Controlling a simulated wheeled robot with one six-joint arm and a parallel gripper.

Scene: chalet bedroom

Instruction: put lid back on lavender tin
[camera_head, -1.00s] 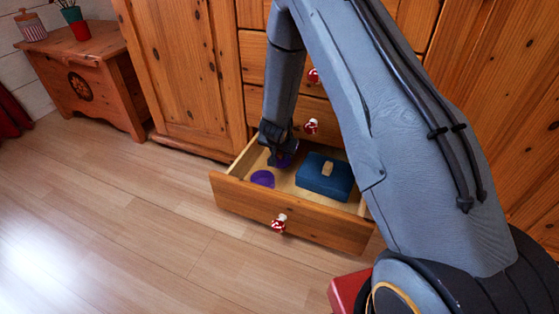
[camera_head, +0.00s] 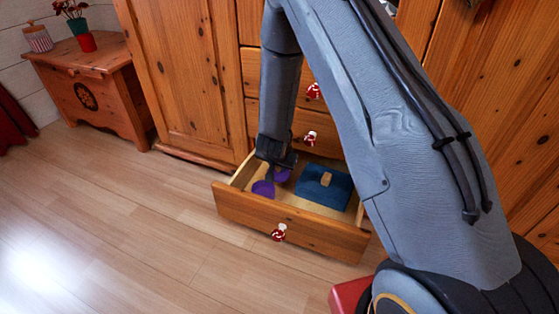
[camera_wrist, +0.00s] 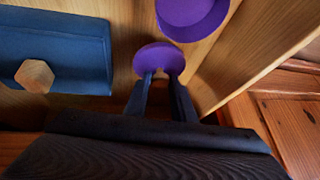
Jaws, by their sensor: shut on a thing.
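The lavender tin (camera_head: 263,188) is a round purple dish in the left part of the open drawer. In the wrist view the tin (camera_wrist: 194,14) shows at the top edge, partly cut off, with a raised rim. My gripper (camera_head: 272,174) reaches down into the drawer close behind the tin. In the wrist view my gripper (camera_wrist: 162,78) is shut on the purple lid (camera_wrist: 160,59), a smaller-looking disc just short of the tin. The lid (camera_head: 282,175) also shows in the head view, beside the fingers. Whether lid and tin touch is not clear.
A blue box (camera_head: 324,187) with a wooden knob fills the drawer's right part; it also shows in the wrist view (camera_wrist: 70,45). The drawer front (camera_head: 315,231) and side walls stand around these things. Closed drawers rise behind. The floor in front is clear.

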